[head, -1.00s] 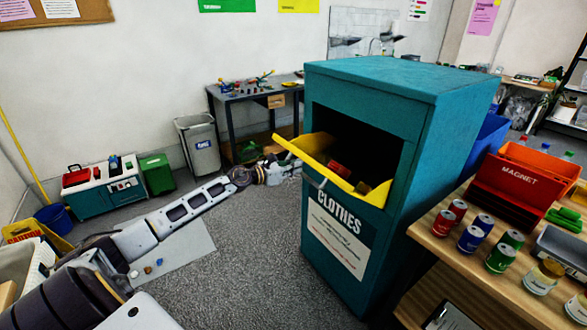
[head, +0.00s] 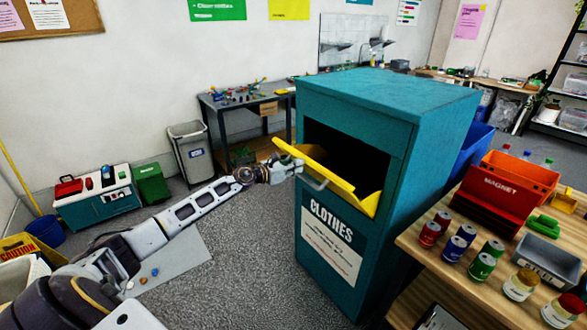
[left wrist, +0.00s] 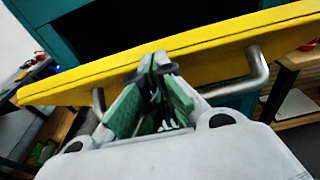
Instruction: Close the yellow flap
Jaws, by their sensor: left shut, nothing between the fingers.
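The yellow flap (head: 340,183) of the teal clothes bin (head: 325,215) hangs open, tilted outward below a dark opening. A grey bar handle (head: 316,183) is on its outer face; in the left wrist view the flap (left wrist: 215,48) crosses the picture, with the handle (left wrist: 257,75) below its edge. My left gripper (head: 295,165) is at the flap's left part, on the outer side. In the left wrist view its fingertips (left wrist: 157,62) are together and empty, against or just in front of the flap's outer face; contact is unclear. My right gripper is not in view.
A wooden table (head: 420,243) with several cans, a red magnet box (head: 497,200) and a grey tray (head: 548,260) stands close right of the bin. A grey waste bin (head: 190,150) and a workbench (head: 245,105) stand behind.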

